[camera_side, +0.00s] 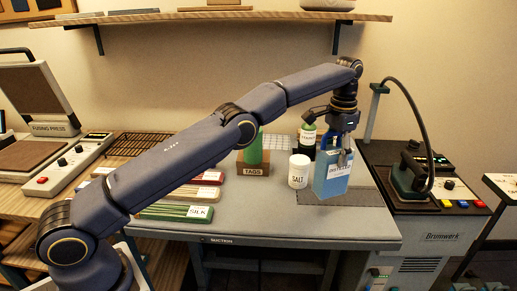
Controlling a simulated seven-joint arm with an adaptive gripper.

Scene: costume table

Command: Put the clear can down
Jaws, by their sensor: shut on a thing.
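The clear can appears as a see-through blue, box-shaped can (327,187) with a white label, whose text is too small to read surely. It stands about upright at the right part of the grey table (270,222). My gripper (344,160) comes down from above and is shut on the can near its top right. The fingertips are partly lost against the can. A dark patch lies on the table around and right of the can's base. I cannot tell whether the base touches the table or hangs just above it.
A white SALT jar (298,172) stands close left of the can. A dark bottle (307,140) is behind it. A TAGS box (253,166) and a SILK tray (176,211) lie further left. An iron (410,172) stands right. The table's front middle is clear.

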